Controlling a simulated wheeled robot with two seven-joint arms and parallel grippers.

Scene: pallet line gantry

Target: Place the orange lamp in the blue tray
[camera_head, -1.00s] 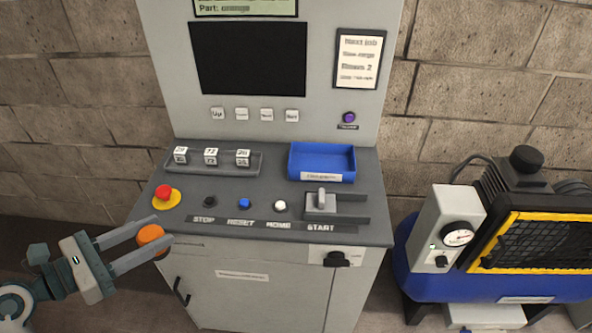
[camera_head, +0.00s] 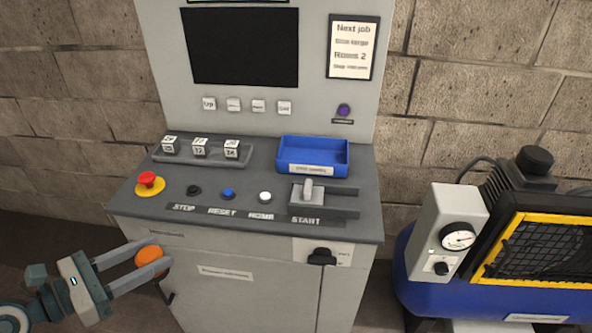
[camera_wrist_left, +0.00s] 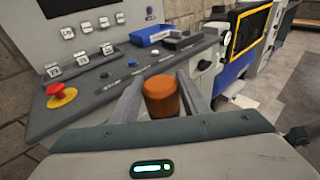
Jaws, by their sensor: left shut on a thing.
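The orange lamp (camera_head: 150,257) is between the fingers of my left gripper (camera_head: 142,262), which is shut on it. They are in front of the console's left front edge, below the level of its top. In the left wrist view the lamp (camera_wrist_left: 161,95) shows as a short orange cylinder between the two fingers (camera_wrist_left: 160,98). The blue tray (camera_head: 313,155) is at the back right of the console top and looks empty, with a white label on its front. It also shows in the left wrist view (camera_wrist_left: 150,36). My right gripper is not in view.
The console top (camera_head: 235,178) carries a red stop button (camera_head: 149,180), black, blue and white buttons, a rack of small white-faced blocks (camera_head: 201,151) and a START lever (camera_head: 308,191). A screen panel rises behind. A blue compressor (camera_head: 440,275) stands to the right.

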